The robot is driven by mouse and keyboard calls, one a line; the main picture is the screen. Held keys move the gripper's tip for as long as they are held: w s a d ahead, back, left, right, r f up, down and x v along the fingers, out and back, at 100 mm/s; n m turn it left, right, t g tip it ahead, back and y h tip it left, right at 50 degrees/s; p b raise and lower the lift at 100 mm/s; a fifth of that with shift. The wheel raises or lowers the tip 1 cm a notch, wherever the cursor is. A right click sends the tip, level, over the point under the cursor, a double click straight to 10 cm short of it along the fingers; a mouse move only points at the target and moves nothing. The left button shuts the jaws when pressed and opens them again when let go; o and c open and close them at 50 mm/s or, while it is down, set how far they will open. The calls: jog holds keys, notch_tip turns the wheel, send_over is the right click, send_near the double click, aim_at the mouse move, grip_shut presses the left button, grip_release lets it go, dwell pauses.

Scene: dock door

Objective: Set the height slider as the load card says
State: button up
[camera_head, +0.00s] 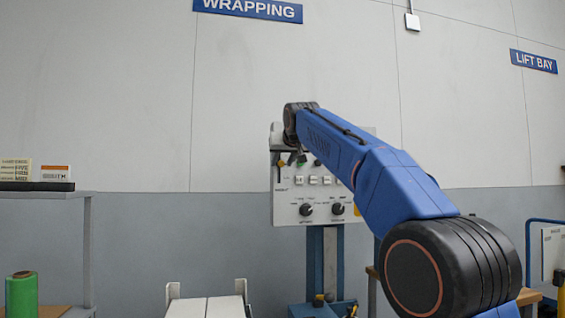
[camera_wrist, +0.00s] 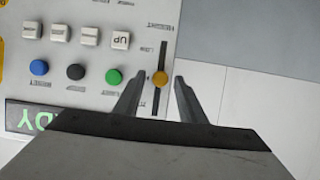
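The height slider is a dark vertical slot with a round orange knob (camera_wrist: 160,78) near its middle, seen in the wrist view. The view is upside down, and the small labels beside the slot are hard to read. My gripper (camera_wrist: 159,80) is open, with one finger on each side of the knob and a visible gap to both. The slider sits on the white control panel (camera_head: 290,213), which my arm partly covers in the head view. Two cards, one pale (camera_head: 15,169) and one orange-topped (camera_head: 54,173), stand at the left; their text is too small to read.
Green, black and blue buttons (camera_wrist: 114,76), white keys (camera_wrist: 121,40) and a lit green display (camera_wrist: 38,118) lie beside the slider. Two black dials (camera_head: 306,209) are low on the panel. A grey shelf (camera_head: 88,240) and green roll (camera_head: 21,294) stand left.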

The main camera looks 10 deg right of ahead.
jog(key=shift+s, duration=0.1)
jog(key=v, duration=1.7)
jog(key=shift+r, duration=0.1)
jog(key=s+d+f+g, duration=0.2)
jog(key=s+f, duration=1.1)
jog(key=f, duration=0.8)
jog(key=s+d+f+g, duration=0.2)
jog(key=s+f+g, duration=0.2)
jog(key=s+f, duration=0.9)
jog(key=s+d+f+g, duration=0.2)
jog(key=s+f, duration=1.1)
jog(key=f, duration=1.6)
jog(key=shift+s+d+f+g, duration=0.3)
jog(key=shift+s+d+g, duration=0.1)
jog(key=shift+d, duration=0.05)
